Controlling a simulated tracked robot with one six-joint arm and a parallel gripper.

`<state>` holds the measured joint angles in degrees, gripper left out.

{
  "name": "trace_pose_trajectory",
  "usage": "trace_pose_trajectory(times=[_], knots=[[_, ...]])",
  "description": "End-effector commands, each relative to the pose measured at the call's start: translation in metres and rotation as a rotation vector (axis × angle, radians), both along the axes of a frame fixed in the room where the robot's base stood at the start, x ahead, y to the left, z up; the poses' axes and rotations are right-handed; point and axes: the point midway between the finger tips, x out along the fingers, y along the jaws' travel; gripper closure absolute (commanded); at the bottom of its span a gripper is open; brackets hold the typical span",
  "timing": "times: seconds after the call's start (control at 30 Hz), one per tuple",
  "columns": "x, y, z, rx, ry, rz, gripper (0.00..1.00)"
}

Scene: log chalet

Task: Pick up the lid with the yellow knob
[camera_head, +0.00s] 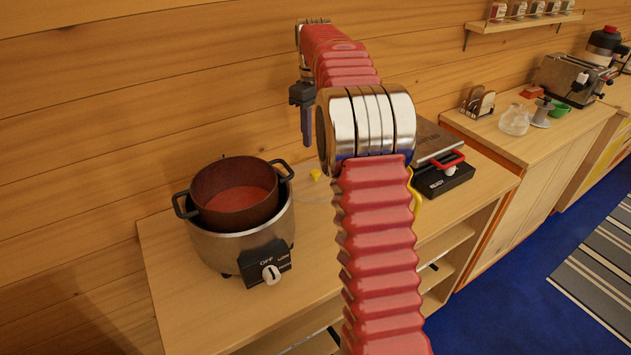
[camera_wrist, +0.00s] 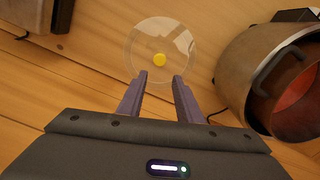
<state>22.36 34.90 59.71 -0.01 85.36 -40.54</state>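The lid is a clear, round, glass-like disc (camera_wrist: 141,42) with a yellow knob (camera_wrist: 159,60) at its centre. In the wrist view it lies just beyond my fingertips. In the head view the yellow knob (camera_head: 315,174) shows on the wooden counter, right of the pot, and my arm hides part of the lid. My gripper (camera_wrist: 161,76) is open and empty, its two dark fingers apart with the knob a little ahead of the gap. In the head view my gripper (camera_head: 307,140) hangs above the lid, pointing down.
A slow cooker (camera_head: 218,245) with a brown pot (camera_head: 235,215) of red contents stands left of the lid. A black appliance with a red handle (camera_head: 446,180) is to the right. A wooden wall is behind. The counter's front left (camera_head: 185,310) is clear.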

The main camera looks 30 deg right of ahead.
Motion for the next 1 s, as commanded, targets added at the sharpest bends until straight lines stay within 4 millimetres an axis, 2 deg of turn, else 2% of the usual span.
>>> trace_pose_trajectory(times=[0.3, 0.5, 1.0], knots=[[-0.001, -0.001, -0.048, 0.001, 0.003, -0.001, 0.68], [-0.001, -0.001, -0.072, 0.001, 0.003, -0.002, 0.68], [-0.002, -0.002, -0.082, 0.001, 0.003, -0.003, 0.68]])
